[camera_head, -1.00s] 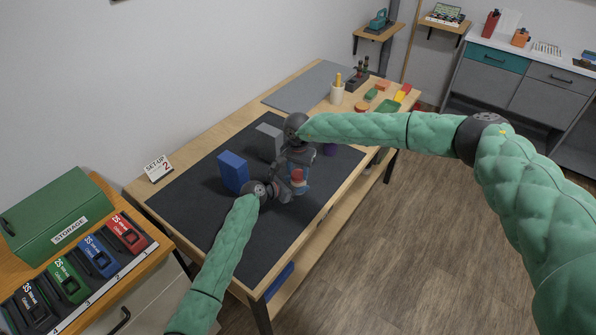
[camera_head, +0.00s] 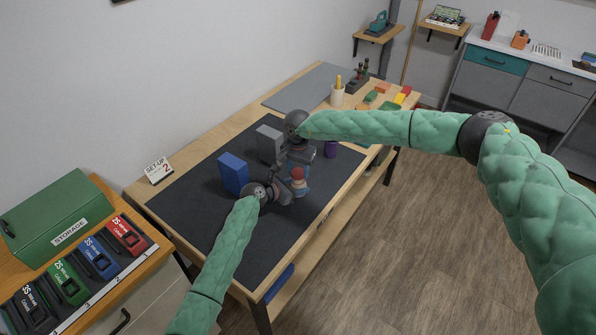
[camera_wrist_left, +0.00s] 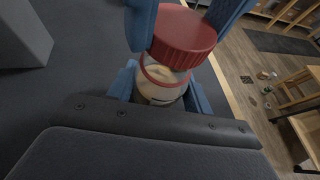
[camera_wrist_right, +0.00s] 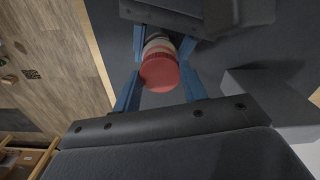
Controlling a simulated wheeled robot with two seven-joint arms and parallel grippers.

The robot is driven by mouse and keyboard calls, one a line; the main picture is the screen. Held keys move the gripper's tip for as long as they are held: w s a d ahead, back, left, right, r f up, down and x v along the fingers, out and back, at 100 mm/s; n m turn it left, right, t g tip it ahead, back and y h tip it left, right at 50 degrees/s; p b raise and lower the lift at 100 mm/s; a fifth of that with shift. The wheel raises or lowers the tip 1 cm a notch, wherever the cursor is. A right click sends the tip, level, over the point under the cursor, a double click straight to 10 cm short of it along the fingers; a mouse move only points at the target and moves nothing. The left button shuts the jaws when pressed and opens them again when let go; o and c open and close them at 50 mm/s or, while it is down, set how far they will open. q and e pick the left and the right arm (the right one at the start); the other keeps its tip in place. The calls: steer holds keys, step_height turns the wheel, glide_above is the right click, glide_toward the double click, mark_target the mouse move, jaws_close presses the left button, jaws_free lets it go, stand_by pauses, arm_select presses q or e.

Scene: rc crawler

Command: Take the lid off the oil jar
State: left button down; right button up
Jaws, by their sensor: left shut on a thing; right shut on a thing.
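A blue block (camera_head: 233,173) and a grey block (camera_head: 269,143) stand on the dark mat (camera_head: 250,235), behind the grippers. A cup (camera_head: 337,95) and small coloured parts lie farther back. The mat's near part is clear.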

mark_target(298, 172)
arm_select(q)
steer(key=shift+s+f, duration=0.1)
steer(key=shift+f, duration=0.1)
arm_select(e)
steer(key=shift+r, duration=0.25)
steer(key=shift+r, duration=1.95)
arm_select(q)
steer(key=c, duration=0.7)
jaws_free()
steer(key=shift+o, duration=0.9)
steer(key=shift+r, duration=0.1)
arm_select(e)
steer(key=shift+f, duration=0.1)
